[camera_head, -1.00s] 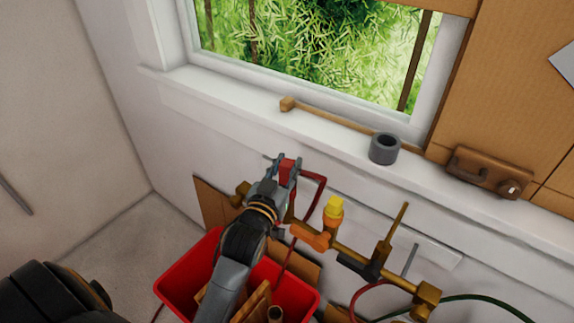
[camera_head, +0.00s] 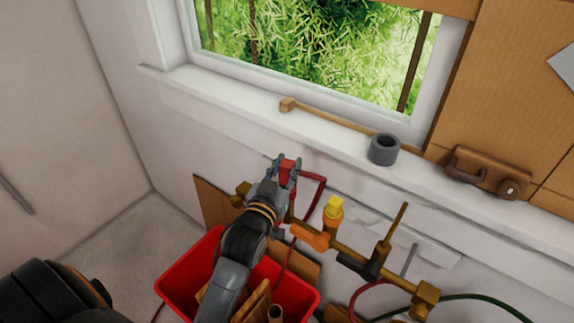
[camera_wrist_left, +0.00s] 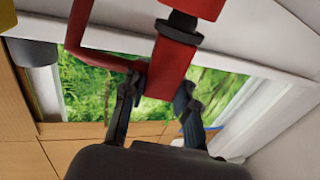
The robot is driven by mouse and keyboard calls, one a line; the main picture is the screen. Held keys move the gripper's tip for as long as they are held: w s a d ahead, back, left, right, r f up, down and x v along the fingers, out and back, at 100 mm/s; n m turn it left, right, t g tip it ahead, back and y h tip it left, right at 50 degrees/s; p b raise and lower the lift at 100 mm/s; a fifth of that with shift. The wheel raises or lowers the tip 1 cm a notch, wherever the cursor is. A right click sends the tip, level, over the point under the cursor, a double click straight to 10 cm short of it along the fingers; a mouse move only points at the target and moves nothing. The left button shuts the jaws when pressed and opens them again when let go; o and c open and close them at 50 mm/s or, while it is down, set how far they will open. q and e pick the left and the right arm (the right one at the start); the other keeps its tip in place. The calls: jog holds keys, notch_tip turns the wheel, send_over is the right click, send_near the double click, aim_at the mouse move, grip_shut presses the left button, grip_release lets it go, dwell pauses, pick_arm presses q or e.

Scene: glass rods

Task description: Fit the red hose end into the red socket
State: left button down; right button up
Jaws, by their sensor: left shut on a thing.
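My left gripper (camera_head: 284,168) is shut on the red hose end (camera_head: 287,173), in front of the wall below the window sill. The left wrist view shows this red block (camera_wrist_left: 168,72) between the fingers (camera_wrist_left: 155,105). A black collar (camera_wrist_left: 182,22) and another red piece (camera_wrist_left: 198,6) lie beyond it. I cannot tell whether that piece is the red socket or whether the parts are joined. The red hose (camera_head: 320,190) bends away to the right and down. No red socket can be made out in the head view. My right gripper is not in view.
A red bin (camera_head: 180,279) stands below.

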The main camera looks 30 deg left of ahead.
aim_at(285, 174)
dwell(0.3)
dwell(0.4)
pick_arm(q)
jog(key=shift+f, duration=0.6)
jog(key=c, duration=1.3)
grip_release()
jog(key=shift+s+d+p, duration=0.2)
jog(key=shift+s+p, duration=0.05)
jog(key=shift+s, duration=1.15)
jog(key=shift+s+d+p, duration=0.2)
jog(key=shift+s+p, duration=0.05)
jog(key=shift+s, duration=1.1)
jog(key=shift+s+d, duration=0.2)
jog(key=shift+s, duration=1.2)
jog(key=shift+s+d, duration=0.15)
jog(key=shift+s, duration=1.2)
